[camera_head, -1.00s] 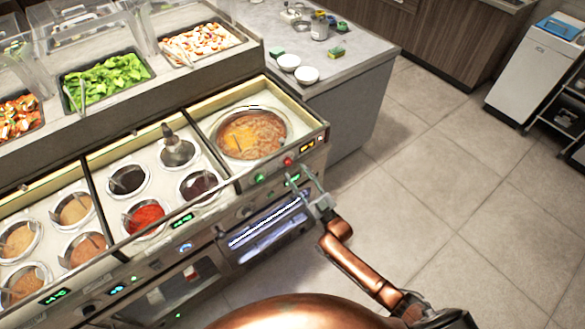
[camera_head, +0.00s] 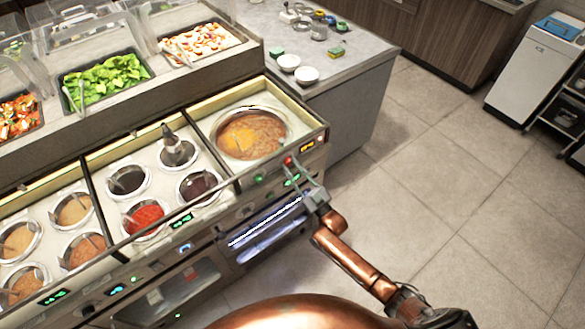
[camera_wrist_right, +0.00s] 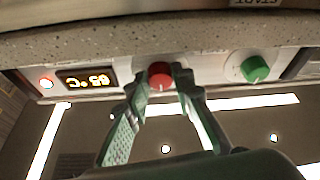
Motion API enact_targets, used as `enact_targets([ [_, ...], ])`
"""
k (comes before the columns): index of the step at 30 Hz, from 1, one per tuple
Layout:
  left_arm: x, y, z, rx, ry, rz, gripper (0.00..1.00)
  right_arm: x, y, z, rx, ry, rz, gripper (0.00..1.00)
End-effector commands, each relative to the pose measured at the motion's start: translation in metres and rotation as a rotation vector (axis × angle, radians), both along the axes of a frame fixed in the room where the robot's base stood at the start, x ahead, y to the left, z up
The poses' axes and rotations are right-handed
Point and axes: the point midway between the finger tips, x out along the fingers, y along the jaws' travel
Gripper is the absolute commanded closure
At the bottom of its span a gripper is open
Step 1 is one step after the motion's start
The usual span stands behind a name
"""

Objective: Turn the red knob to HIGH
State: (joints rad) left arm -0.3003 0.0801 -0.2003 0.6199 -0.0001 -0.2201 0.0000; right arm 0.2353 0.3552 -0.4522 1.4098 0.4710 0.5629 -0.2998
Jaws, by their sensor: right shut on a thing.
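The red knob (camera_head: 288,160) is on the front panel of the sauce counter, below the large round pot. In the right wrist view the red knob (camera_wrist_right: 160,74) sits between the two fingertips of my right gripper (camera_wrist_right: 161,80). A pale pointer mark shows on its lower part. My right gripper (camera_head: 298,168) is shut on the red knob, its fingers reaching up to the panel from the lower right. The HIGH label is not readable in either view. My left gripper is not in view.
A green knob (camera_wrist_right: 254,69) is beside the red one, and an orange display (camera_wrist_right: 85,80) is on the other side. The pot (camera_head: 250,135) of orange sauce is above the panel. The floor (camera_head: 440,180) to the right is clear.

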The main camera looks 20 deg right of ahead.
Motion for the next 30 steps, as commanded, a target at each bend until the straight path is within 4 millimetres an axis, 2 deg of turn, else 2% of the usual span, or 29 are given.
enact_targets([
  [5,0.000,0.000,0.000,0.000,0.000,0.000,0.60,0.000,0.000,0.000,0.000,0.000,0.000,1.00],
  [17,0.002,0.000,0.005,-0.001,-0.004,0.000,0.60,-0.001,0.002,0.001,0.076,0.027,-0.001,1.00],
  [30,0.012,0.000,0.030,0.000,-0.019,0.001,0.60,-0.002,0.005,0.004,0.419,0.151,-0.001,1.00],
])
